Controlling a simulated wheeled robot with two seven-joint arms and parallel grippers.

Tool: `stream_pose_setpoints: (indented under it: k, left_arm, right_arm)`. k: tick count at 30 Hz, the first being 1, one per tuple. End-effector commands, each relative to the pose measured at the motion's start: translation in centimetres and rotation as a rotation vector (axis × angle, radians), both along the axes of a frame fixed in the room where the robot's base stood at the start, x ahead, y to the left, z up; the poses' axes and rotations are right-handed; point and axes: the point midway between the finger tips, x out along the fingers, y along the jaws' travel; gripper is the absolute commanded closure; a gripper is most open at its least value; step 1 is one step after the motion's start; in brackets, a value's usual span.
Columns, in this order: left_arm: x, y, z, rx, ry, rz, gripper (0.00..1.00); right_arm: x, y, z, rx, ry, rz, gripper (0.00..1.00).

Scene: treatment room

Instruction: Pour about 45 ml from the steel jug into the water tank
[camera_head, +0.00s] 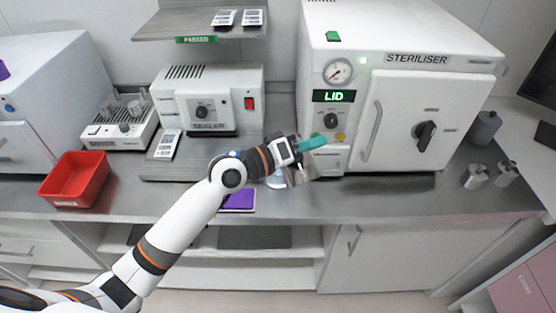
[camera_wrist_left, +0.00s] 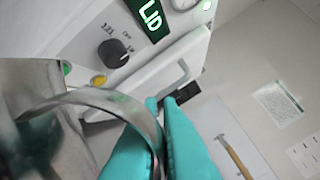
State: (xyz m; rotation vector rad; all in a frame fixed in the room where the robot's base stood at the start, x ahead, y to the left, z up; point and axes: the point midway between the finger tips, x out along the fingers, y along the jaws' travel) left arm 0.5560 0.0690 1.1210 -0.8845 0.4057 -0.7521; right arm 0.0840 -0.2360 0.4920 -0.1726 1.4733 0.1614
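The steel jug (camera_head: 300,175) is held just in front of the steriliser's control panel, partly hidden by my left gripper in the head view. It looks tilted there. In the left wrist view its shiny body (camera_wrist_left: 35,115) and curved handle (camera_wrist_left: 120,103) fill the left side. My left gripper (camera_head: 313,143) has teal fingers, which also show in the left wrist view (camera_wrist_left: 160,125), close together at the jug's handle. The steriliser (camera_head: 400,60) has a lit LID sign, a gauge and a knob. I cannot clearly make out the water tank or any water. My right gripper is out of view.
A red tray (camera_head: 75,180) stands at the left of the steel counter (camera_head: 420,205). A sealing machine (camera_head: 208,100) is left of the steriliser. A purple item (camera_head: 240,199) lies near the front edge. Small steel vessels (camera_head: 475,177) stand at the right. The front right counter is clear.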

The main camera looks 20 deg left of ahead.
Motion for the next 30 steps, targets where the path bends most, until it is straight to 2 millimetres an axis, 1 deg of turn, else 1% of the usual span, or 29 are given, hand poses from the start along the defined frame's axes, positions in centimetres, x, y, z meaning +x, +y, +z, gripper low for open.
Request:
stream_pose_setpoints:
  k: [1,4,9,30]
  left_arm:
    - [-0.54,-0.35,-0.03,0.053,-0.079,-0.001,1.00]
    - [-0.57,-0.39,0.41,0.083,-0.112,0.003,1.00]
    - [-1.11,-0.82,0.30,0.160,-0.203,0.003,1.00]
    - [-1.08,-0.81,0.42,0.160,-0.201,0.004,1.00]
  right_arm:
    - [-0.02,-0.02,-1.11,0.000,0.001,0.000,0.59]
    - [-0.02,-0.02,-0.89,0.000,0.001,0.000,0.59]
    - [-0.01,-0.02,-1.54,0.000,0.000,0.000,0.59]
    - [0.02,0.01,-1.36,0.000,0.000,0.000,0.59]
